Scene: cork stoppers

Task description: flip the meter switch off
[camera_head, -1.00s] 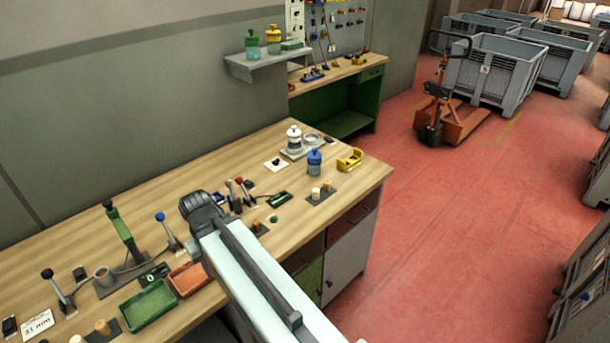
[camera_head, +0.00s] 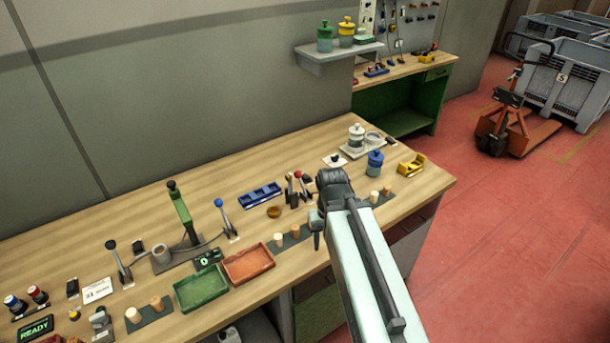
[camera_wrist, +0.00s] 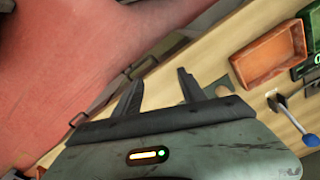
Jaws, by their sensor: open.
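I cannot pick out the meter switch with certainty. A small dark meter-like box with a green lit display (camera_head: 207,258) lies on the bench behind the trays. A white plate with a small dark switch (camera_head: 335,160) lies farther back, near the white jar. My gripper (camera_head: 316,228) hangs over the bench's front edge, right of the orange tray and partly hidden by my arm. In the wrist view my gripper (camera_wrist: 158,88) is open and empty, with red floor and the bench edge beyond its fingers. Part of the box's green display (camera_wrist: 315,62) shows at the right edge there.
Levers with red (camera_head: 298,175), blue (camera_head: 219,203) and black (camera_head: 111,244) knobs stand up from the bench. A green tray (camera_head: 201,288), an orange tray (camera_head: 248,264), a blue rack (camera_head: 260,194) and cork stoppers (camera_head: 279,240) lie around. A blue jar (camera_head: 375,162) stands beyond my arm.

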